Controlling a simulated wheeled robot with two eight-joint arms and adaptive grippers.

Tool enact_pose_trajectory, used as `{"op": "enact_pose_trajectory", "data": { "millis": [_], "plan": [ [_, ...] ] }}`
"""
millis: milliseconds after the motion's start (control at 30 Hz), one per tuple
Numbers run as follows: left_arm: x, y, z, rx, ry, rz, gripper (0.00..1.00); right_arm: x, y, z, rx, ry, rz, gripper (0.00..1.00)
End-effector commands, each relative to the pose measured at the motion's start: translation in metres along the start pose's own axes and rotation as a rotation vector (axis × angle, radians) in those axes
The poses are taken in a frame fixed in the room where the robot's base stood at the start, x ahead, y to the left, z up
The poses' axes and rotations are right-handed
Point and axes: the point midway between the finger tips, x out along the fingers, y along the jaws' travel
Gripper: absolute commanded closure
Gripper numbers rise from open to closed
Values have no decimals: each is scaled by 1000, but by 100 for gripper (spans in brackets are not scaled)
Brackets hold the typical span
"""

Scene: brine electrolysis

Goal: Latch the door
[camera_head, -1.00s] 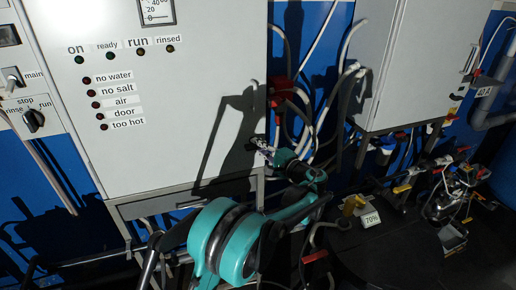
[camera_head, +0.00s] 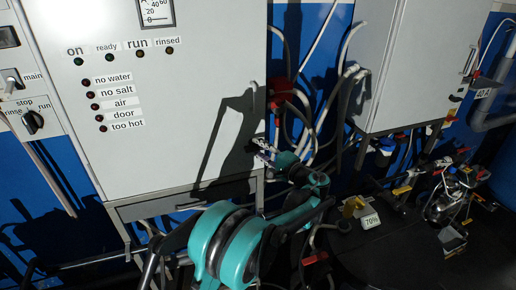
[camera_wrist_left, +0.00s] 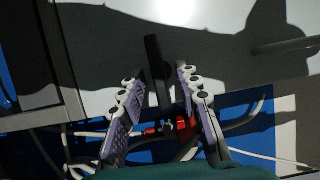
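The door is the large light grey cabinet front (camera_head: 180,95) in the head view, and its pale face also fills the top of the left wrist view (camera_wrist_left: 110,20). A black bar-shaped handle (camera_wrist_left: 156,70) stands out near the door's lower edge in the wrist view. My left gripper (camera_wrist_left: 160,88) is open, one purple-and-white finger on each side of the handle's lower part, with gaps showing. In the head view the left gripper (camera_head: 263,154) is small and dark at the cabinet's right edge. The handle is hard to make out there. My right gripper is not in view.
A red fitting (camera_wrist_left: 188,135) and white hoses lie behind the fingers. Hoses hang between the door and a second grey cabinet (camera_head: 408,65). A black drum top with a 70% label (camera_head: 371,221) stands at the lower right. A switch panel (camera_head: 30,115) is at the left.

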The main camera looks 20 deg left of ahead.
Motion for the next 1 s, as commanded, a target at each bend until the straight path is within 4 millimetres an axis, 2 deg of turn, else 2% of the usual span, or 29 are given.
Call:
{"op": "enact_pose_trajectory", "data": {
  "millis": [300,500,667,1000],
  "plan": [
    [-68,0,-1,0,5,0,67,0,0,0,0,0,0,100],
    [-99,0,-1,1,3,0,67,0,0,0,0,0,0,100],
    [-109,0,0,1,1,0,67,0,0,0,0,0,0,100],
    [-110,0,0,1,1,0,67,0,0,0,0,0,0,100]
  ]
}}
